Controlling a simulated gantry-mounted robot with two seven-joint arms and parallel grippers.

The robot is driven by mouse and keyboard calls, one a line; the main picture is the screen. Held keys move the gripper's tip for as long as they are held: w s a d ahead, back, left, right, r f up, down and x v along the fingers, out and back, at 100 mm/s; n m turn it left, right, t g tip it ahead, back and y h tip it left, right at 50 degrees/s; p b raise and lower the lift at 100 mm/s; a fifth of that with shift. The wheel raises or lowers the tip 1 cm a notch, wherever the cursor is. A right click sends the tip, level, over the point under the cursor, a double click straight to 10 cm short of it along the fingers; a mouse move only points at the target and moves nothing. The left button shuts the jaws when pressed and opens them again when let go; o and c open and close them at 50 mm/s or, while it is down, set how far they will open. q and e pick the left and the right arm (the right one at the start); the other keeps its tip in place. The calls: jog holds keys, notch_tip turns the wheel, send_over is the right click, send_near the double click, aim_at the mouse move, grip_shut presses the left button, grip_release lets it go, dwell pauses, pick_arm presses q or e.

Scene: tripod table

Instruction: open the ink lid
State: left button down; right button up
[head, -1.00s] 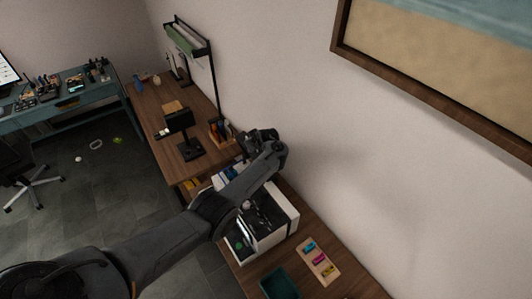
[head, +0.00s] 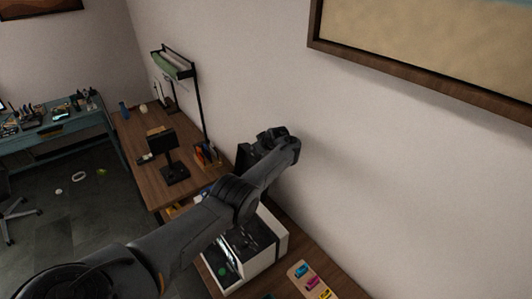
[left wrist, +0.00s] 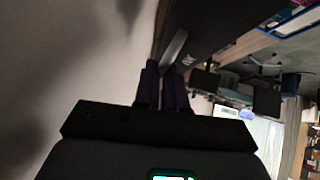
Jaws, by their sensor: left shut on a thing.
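The printer (head: 270,255) is a white box with a dark top on the wooden desk, partly hidden by my left arm. My left gripper (head: 258,138) is up near the wall, above and behind the printer. A dark flat panel (head: 243,157), which looks like the raised ink lid, shows beside it. In the left wrist view my left gripper (left wrist: 170,66) has its fingers close together on a thin grey edge (left wrist: 174,46). A large dark surface (left wrist: 215,22) lies beyond it; I cannot tell exactly how they join. My right gripper is in neither view.
A wooden tray (head: 312,284) with blue, magenta and yellow cartridges lies right of the printer. A black stand (head: 175,172) and a pen holder (head: 207,157) are farther along the desk. The wall is close behind the printer.

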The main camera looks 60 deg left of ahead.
pick_arm(q)
jog(key=shift+s+f, duration=0.1)
jog(key=shift+s, duration=0.05)
jog(key=c, duration=1.2)
grip_release()
jog(key=shift+s+a, duration=0.1)
jog(key=shift+w+d+r+p, duration=0.2)
jog(key=shift+d+r+p, duration=0.25)
jog(key=shift+r, duration=0.1)
jog(key=p+v, duration=0.2)
jog(key=v, duration=0.7)
jog(key=shift+d, duration=0.2)
jog(key=shift+s, duration=0.15)
